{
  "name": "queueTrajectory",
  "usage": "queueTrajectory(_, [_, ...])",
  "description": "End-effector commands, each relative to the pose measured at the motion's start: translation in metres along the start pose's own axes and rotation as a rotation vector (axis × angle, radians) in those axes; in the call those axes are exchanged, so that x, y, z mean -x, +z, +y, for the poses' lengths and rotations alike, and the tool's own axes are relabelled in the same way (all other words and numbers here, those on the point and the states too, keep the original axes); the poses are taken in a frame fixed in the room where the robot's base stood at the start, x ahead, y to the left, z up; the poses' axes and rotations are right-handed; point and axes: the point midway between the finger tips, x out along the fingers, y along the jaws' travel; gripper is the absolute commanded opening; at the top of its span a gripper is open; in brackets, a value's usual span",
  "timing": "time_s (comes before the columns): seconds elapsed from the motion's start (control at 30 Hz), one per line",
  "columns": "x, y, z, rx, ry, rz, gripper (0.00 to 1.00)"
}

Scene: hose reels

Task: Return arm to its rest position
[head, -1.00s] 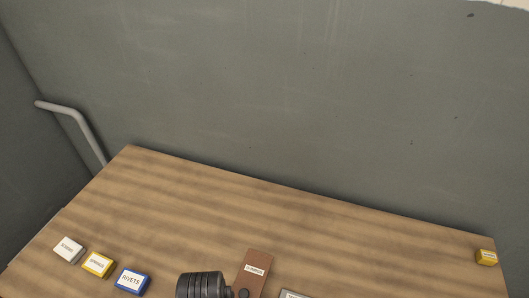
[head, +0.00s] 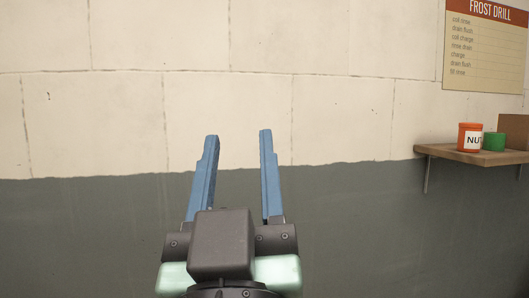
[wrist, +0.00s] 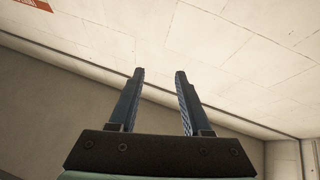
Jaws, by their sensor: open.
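My gripper (head: 238,135) stands upright in the lower middle of the head view, its two blue fingers apart and pointing up. Nothing is between them. Behind it is the wall, cream above and grey-green below. My gripper also shows in the wrist view (wrist: 160,72), open and empty, facing the cream wall.
A wooden shelf (head: 470,156) is on the wall at the right, carrying an orange-red can (head: 469,137), a green container (head: 494,142) and a brown box (head: 514,133). A "FROST DRILL" sign (head: 485,50) hangs above. The space around my gripper is clear.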

Motion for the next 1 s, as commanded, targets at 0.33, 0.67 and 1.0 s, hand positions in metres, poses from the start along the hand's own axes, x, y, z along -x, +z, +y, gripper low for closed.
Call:
queueTrajectory(0.33, [0.012,-0.074,0.034,-0.076,0.065,0.231,0.49])
queueTrajectory(0.67, [0.019,-0.060,0.031,-0.076,0.063,0.226,0.49])
queueTrajectory(1.0, [0.052,-0.009,0.024,-0.083,0.055,0.226,0.49])
